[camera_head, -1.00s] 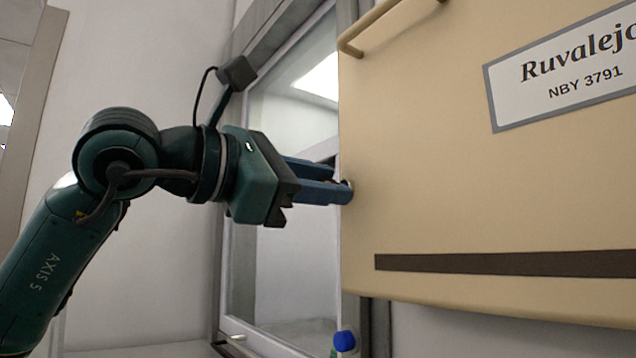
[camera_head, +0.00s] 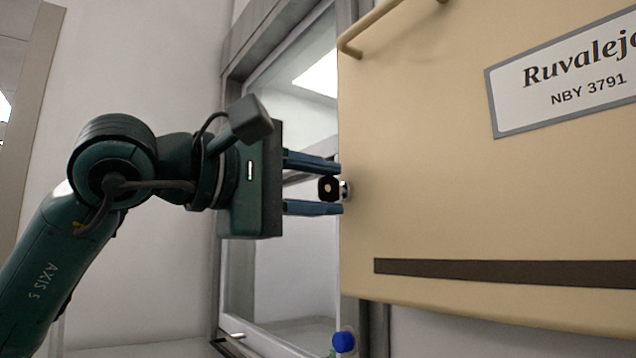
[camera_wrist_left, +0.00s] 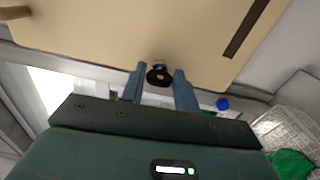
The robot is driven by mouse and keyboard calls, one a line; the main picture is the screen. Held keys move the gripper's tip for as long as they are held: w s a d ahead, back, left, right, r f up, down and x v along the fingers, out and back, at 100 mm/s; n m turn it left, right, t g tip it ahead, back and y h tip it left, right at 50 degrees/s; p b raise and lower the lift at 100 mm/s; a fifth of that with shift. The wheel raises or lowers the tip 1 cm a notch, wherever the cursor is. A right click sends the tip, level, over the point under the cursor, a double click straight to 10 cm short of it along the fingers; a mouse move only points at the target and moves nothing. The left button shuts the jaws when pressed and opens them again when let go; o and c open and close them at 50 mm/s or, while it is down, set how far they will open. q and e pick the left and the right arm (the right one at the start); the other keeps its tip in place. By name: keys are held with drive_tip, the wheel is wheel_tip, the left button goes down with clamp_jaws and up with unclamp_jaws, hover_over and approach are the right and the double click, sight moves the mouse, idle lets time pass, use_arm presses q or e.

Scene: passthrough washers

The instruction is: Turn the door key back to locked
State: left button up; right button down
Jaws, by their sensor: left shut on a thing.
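The door key (camera_head: 328,188) has a dark head and sits in a silver lock (camera_head: 346,189) near the left edge of the beige door (camera_head: 480,200). My left gripper (camera_head: 332,186) reaches in from the left and is shut on the key. One blue finger is above the key head and one below it. In the left wrist view, the key head (camera_wrist_left: 159,76) shows between the fingertips of my left gripper (camera_wrist_left: 160,80). The contact between fingers and key is hard to see. My right gripper is not in view.
A handle (camera_head: 375,25) sticks out at the door's upper left. A framed glass window (camera_head: 290,250) is behind my left gripper. A blue-capped item (camera_head: 343,342) is below the door edge. The wrist view shows a green item (camera_wrist_left: 290,164) at lower right.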

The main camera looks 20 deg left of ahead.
use_arm(q)
drive_tip(key=shift+m, duration=0.4)
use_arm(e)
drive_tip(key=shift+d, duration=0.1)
use_arm(q)
drive_tip(key=o, duration=1)
drive_tip(key=shift+s+a, duration=0.3)
drive_tip(key=shift+s, duration=0.15)
drive_tip(key=b+v, duration=0.2)
drive_tip(key=v, duration=1)
drive_tip(key=shift+a, duration=0.1)
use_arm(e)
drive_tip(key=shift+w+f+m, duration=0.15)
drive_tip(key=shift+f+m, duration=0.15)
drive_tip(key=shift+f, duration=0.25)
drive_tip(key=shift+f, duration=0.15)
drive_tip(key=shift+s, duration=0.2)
